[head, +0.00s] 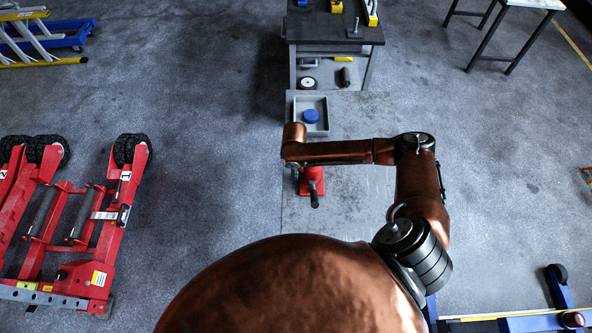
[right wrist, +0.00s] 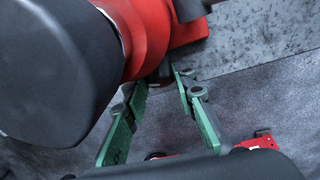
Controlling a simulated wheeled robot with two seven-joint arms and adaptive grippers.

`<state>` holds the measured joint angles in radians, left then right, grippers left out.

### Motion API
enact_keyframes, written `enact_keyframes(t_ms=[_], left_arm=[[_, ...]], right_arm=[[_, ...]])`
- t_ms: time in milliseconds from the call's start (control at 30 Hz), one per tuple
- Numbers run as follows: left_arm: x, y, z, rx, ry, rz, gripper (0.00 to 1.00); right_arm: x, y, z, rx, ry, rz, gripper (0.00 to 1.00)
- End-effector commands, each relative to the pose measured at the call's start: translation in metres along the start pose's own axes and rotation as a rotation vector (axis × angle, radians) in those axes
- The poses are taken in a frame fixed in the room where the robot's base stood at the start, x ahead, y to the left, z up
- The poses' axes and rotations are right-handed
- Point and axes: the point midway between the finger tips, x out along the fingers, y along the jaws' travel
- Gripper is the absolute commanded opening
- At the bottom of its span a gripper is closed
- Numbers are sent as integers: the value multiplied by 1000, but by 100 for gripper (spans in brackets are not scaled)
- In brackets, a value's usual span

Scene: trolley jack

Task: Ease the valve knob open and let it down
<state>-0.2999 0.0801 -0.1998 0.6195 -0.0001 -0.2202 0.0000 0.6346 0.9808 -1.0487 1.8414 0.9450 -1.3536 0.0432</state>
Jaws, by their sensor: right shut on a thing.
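The red trolley jack (head: 313,178) stands on a grey bench top, with a black handle or lever (head: 314,199) toward me. My right arm reaches over the bench from the right, and its wrist hides most of the gripper in the head view. In the right wrist view the red jack body (right wrist: 150,35) is close up. The green fingers of my right gripper (right wrist: 160,84) close around a small dark part, seemingly the valve knob (right wrist: 161,73), at the jack's base. The knob is mostly hidden, and its turn cannot be told. My left gripper is not in view.
A grey tray (head: 322,127) with a blue round piece (head: 311,116) lies behind my wrist. A dark workbench (head: 335,30) stands beyond. Red wheeled frames (head: 85,220) stand on the floor at left. The bench top (head: 350,200) right of the jack is clear.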

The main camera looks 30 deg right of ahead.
Motion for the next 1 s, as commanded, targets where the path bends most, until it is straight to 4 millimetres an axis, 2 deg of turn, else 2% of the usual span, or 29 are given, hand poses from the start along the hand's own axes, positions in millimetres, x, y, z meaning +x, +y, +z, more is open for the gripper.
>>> enact_keyframes(t_ms=[233,567,900,933,1000], left_arm=[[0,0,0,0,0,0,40],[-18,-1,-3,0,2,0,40],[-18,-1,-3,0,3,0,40],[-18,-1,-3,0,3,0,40],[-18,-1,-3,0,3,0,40]], right_arm=[[0,-1,0,0,0,-2,0],[-2,1,0,-81,-1,-86,0],[1,0,0,-94,0,-98,0],[1,0,0,-94,0,-98,26],[1,0,0,-94,0,-98,31]])
